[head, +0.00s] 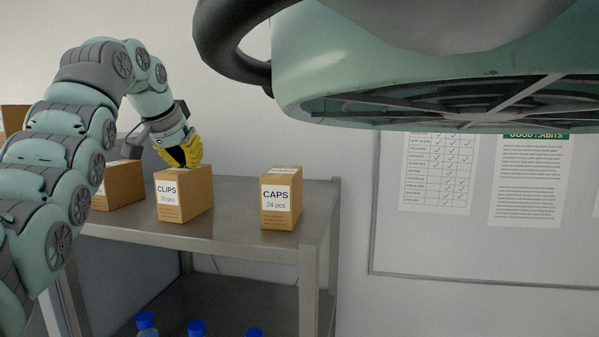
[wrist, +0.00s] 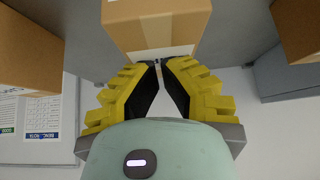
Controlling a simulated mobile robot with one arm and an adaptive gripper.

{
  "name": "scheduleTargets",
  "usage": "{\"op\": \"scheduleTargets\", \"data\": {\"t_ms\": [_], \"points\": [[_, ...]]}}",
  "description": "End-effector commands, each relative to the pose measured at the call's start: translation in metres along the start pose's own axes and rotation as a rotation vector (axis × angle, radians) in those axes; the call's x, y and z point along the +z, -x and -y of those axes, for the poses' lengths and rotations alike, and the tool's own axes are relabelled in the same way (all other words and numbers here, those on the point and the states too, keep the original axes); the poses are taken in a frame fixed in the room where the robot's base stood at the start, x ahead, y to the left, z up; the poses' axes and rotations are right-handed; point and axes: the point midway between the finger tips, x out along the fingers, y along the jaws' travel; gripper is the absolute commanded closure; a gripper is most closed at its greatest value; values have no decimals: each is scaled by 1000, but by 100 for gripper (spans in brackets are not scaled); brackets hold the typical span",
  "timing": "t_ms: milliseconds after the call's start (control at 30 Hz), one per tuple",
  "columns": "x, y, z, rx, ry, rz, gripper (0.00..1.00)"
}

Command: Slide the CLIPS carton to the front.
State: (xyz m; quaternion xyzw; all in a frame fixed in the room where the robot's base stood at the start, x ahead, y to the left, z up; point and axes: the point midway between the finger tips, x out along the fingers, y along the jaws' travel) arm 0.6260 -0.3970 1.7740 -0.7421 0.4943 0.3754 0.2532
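The CLIPS carton (head: 170,207) is a brown box with a white label and stands upright on the metal shelf top (head: 240,232), near the front edge, in the head view. My gripper (head: 185,164), with yellow fingers, is just above and behind it. In the wrist view, the tips of my gripper (wrist: 160,62) come together with only a sliver between them and nothing held. A carton, seemingly the CLIPS one (wrist: 128,35), is right ahead of the tips. Whether the tips touch it I cannot tell.
The CAPS carton (head: 276,218) stands to the right, with bare shelf between. Another carton (head: 123,187) stands close on the left, partly behind my arm. Blue-capped bottles (head: 197,327) are below. A wall is behind the shelf, with a notice board (head: 440,245) on the right.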

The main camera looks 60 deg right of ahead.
Motion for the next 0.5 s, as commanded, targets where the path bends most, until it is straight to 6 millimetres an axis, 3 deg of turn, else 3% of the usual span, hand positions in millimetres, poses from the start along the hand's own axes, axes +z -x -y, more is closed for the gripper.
{"op": "scheduleTargets", "data": {"t_ms": [33, 500], "points": [[9, -7, 1, 8, 8, 32, 100], [5, -3, 0, 9, 8, 31, 100]]}}
